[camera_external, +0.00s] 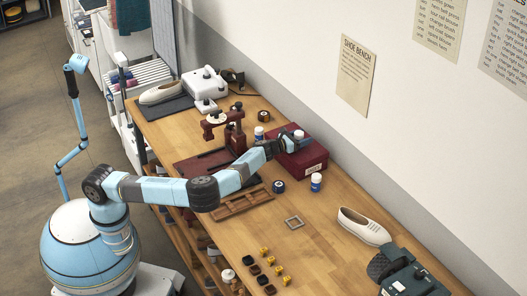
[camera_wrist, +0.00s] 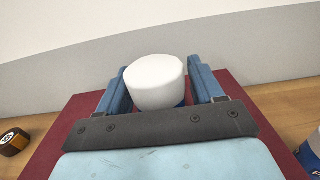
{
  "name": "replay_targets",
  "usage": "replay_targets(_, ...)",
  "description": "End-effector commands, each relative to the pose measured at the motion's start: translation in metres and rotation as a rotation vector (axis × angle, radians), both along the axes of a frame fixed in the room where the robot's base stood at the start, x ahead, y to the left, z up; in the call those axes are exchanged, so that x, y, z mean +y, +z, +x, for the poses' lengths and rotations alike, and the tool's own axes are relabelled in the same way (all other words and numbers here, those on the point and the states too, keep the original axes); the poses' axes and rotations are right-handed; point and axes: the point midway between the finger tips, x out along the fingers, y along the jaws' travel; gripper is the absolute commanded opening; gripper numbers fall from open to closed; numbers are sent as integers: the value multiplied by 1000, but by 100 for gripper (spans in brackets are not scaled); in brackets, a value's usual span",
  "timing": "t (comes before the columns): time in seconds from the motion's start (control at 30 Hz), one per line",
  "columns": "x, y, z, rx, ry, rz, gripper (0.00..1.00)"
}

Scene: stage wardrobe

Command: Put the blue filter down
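The blue filter appears to be a small canister with a white top (camera_wrist: 155,82) and a blue lower part; its white top also shows in the external view (camera_external: 298,134). It is upright between the two fingers of my gripper (camera_wrist: 159,85), which seem to press on its sides. In the external view my gripper (camera_external: 290,143) is over the dark red box (camera_external: 305,164). The fingers hide most of the canister's lower part, and I cannot tell whether its base touches the box lid.
A similar blue-and-white canister (camera_external: 316,183) stands on the bench right of the box, and another (camera_external: 259,133) left of it. A maroon press (camera_external: 235,135) stands left. The wall is close behind; a white shoe (camera_external: 362,226) lies right.

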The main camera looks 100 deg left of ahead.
Motion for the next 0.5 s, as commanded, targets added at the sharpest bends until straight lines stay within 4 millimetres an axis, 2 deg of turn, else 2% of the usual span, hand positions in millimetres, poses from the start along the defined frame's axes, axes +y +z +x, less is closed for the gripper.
replay_targets(0.1, 0, 0, 0, 0, 0, 0, 76)
replay_targets(0.37, 0, 1, 0, 0, 0, 0, 76)
replay_targets(0.5, -8, 1, -7, 1, 0, 1, 76)
